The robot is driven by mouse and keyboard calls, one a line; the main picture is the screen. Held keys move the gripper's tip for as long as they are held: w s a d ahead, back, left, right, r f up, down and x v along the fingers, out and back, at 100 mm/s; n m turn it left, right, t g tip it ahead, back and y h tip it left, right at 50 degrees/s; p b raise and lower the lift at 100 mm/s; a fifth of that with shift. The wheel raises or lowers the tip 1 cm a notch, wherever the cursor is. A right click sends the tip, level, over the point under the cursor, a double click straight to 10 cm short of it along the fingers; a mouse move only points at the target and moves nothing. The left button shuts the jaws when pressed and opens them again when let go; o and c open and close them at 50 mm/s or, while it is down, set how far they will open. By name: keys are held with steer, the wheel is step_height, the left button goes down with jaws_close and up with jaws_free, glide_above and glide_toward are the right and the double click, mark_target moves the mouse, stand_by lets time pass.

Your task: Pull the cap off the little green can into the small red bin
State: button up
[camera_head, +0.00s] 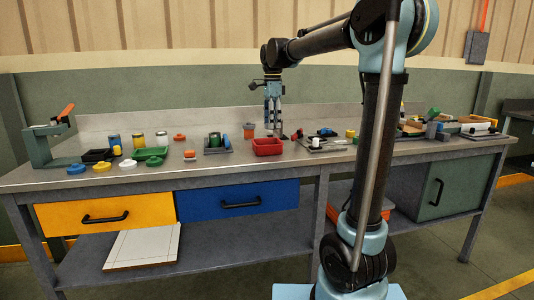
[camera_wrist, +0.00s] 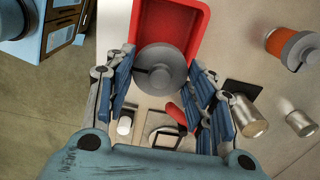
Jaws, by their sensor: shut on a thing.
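My gripper (camera_wrist: 163,72) is shut on a round grey cap (camera_wrist: 162,65), which sits between its blue-padded fingers in the wrist view. The small red bin (camera_wrist: 198,14) lies behind and beneath the cap, which overlaps its near part. In the head view my gripper (camera_head: 272,122) points down just above the red bin (camera_head: 267,147); the cap is too small to make out there. The little green can (camera_head: 214,139) stands upright in a dark holder left of the bin. Its top is too small to read clearly.
Several jars, coloured lids and a green tray (camera_head: 151,154) lie at left. A flat dark fixture (camera_head: 320,144) is right of the bin. An orange cylinder with a grey end (camera_wrist: 285,43) shows at the wrist view's right.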

steer(key=shift+r, duration=0.55)
steer(key=shift+s+f, duration=0.1)
steer(key=shift+f, duration=2.95)
steer(key=o, duration=0.8)
steer(key=shift+o, duration=0.2)
step_height(320, 180, up, 12)
